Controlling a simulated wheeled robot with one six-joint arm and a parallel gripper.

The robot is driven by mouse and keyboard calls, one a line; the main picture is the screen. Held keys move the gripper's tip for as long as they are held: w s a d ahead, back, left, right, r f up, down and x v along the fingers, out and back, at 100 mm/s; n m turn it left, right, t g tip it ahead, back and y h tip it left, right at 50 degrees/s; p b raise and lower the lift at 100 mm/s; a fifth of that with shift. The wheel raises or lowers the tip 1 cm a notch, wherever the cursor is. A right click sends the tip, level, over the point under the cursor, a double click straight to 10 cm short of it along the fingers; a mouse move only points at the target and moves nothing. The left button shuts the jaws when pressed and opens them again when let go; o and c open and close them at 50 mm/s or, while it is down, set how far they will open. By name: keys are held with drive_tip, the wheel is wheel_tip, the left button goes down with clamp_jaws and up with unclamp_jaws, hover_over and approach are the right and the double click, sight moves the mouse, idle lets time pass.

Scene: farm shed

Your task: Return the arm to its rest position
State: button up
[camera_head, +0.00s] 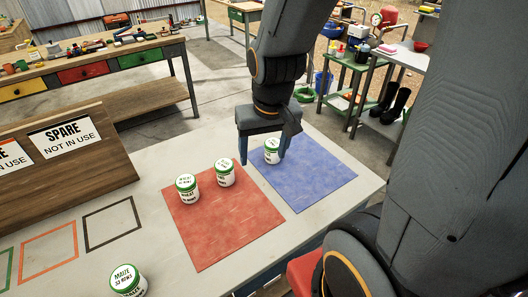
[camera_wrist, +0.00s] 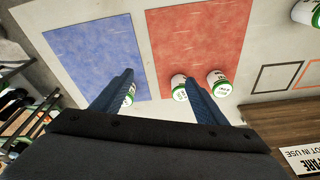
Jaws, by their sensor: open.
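My gripper (camera_head: 262,160) is open and empty, pointing down over the left edge of the blue mat (camera_head: 315,182). A white can with a green lid (camera_head: 271,151) stands upright on the blue mat, close by the right finger in the head view. In the wrist view the fingers (camera_wrist: 154,76) are spread apart, and that can (camera_wrist: 130,94) is partly hidden behind the left finger. I cannot tell the exact height of the fingertips beside it. My arm links fill the right of the head view.
Two similar cans (camera_head: 187,188) (camera_head: 225,172) stand on the red mat (camera_head: 222,228). A can labelled MAIZE (camera_head: 128,281) stands at the front left. A wooden board with SPARE signs (camera_head: 65,138) stands at the left. A green shelf cart (camera_head: 347,80) and black boots (camera_head: 393,104) are beyond.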

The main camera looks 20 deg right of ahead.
drive_tip(key=shift+s+n, duration=0.25)
drive_tip(key=shift+n, duration=0.35)
